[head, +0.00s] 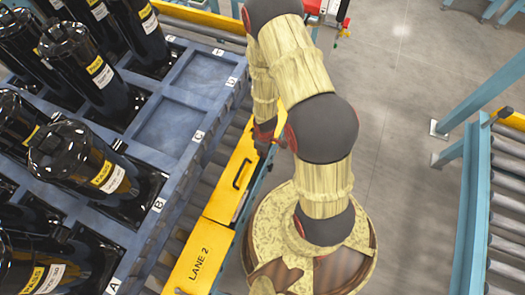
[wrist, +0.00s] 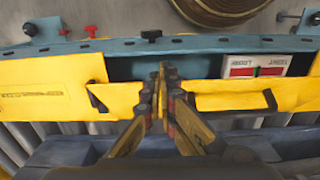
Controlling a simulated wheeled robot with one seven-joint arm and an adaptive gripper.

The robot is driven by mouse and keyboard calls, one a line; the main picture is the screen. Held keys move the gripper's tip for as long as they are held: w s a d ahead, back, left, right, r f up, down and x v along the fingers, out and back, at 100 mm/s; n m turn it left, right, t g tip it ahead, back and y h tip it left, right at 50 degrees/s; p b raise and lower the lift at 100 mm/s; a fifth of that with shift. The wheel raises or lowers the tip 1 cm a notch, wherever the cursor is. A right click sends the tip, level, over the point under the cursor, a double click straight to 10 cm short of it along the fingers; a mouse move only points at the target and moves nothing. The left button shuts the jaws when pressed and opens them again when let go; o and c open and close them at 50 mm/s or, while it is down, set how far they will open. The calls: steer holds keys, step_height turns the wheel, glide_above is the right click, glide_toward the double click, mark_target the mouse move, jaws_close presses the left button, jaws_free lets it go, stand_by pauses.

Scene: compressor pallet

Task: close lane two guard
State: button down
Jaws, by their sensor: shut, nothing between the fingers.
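The yellow lane two guard (head: 232,178), with a black handle (head: 241,174), lies along the pallet's right side in the head view. The yellow panel marked LANE 2 (head: 199,263) adjoins it below. In the wrist view yellow panels show left (wrist: 50,97) and right (wrist: 230,100) of my gripper (wrist: 165,75), with a dark gap between them. My fingers are shut and empty, over this gap near the blue rail. Dark pieces stick out from both panels. I cannot tell whether my fingers touch a panel. My arm largely hides my gripper in the head view.
A blue pallet (head: 190,140) holds several black compressors (head: 85,160); some bays are empty. Another roller conveyor (head: 507,200) stands at the right; open floor lies between.

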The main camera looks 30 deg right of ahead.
steer(key=shift+s+d+f+t+y+p, duration=0.3)
steer(key=shift+s+f, duration=0.2)
steer(key=shift+f, duration=0.95)
steer(key=shift+s+d+f+t+y+p, duration=0.15)
steer(key=shift+s+d+f+t, duration=0.3)
steer(key=shift+f, duration=0.95)
steer(key=shift+s+d+f+t+y+p, duration=0.1)
steer(key=shift+s+d+f+t+y, duration=0.35)
steer(key=shift+f, duration=1)
steer(key=shift+s+a, duration=0.1)
steer(key=shift+s, duration=0.05)
steer(key=s+d+r+p, duration=0.4)
steer(key=s+d+r, duration=0.1)
steer(key=s+r, duration=0.1)
steer(key=shift+s+d+r, duration=0.25)
steer(key=shift+s+r, duration=0.1)
steer(key=shift+s, duration=0.5)
